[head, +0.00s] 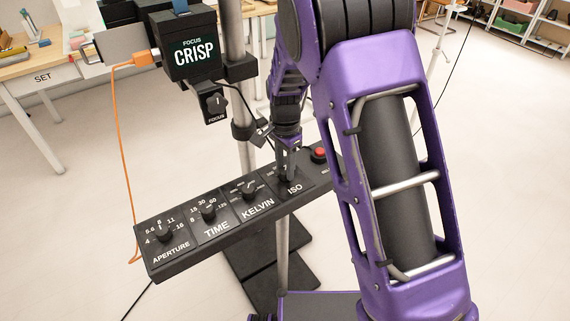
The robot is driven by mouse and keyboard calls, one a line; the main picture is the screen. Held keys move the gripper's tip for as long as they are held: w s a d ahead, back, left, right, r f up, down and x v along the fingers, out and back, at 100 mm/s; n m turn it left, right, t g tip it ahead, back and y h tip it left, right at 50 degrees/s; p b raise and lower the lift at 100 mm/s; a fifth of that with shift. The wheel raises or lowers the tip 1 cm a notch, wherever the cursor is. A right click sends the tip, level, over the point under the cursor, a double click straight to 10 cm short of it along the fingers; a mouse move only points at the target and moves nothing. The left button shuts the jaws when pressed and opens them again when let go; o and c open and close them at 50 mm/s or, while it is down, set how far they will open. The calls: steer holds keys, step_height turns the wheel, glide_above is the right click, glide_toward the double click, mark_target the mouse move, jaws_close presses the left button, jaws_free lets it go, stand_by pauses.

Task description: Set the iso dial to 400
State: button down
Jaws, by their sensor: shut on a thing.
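The black control panel (180,255) runs diagonally across the middle of the head view on a stand. Its ISO dial (286,182) is the rightmost labelled dial, above the white ISO lettering. My gripper (287,172) comes down from above onto the ISO dial and is shut on it. The gripper and the dial's small size hide most of its number marks and its pointer, so I cannot tell its setting.
The aperture dial (164,235), time dial (208,212) and kelvin dial (248,191) sit left of the ISO dial. A red button (319,154) is close on its right. A camera box reading FOCUS CRISP (193,50) hangs above, with an orange cable (119,130).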

mark_target(285, 170)
stand_by(0.5)
steer(key=shift+c, duration=2.4)
jaws_free()
steer(key=shift+r, duration=0.1)
step_height(285, 170, up, 17)
steer(key=p, duration=0.1)
steer(key=shift+r+p, duration=0.15)
steer(key=shift+p, duration=0.15)
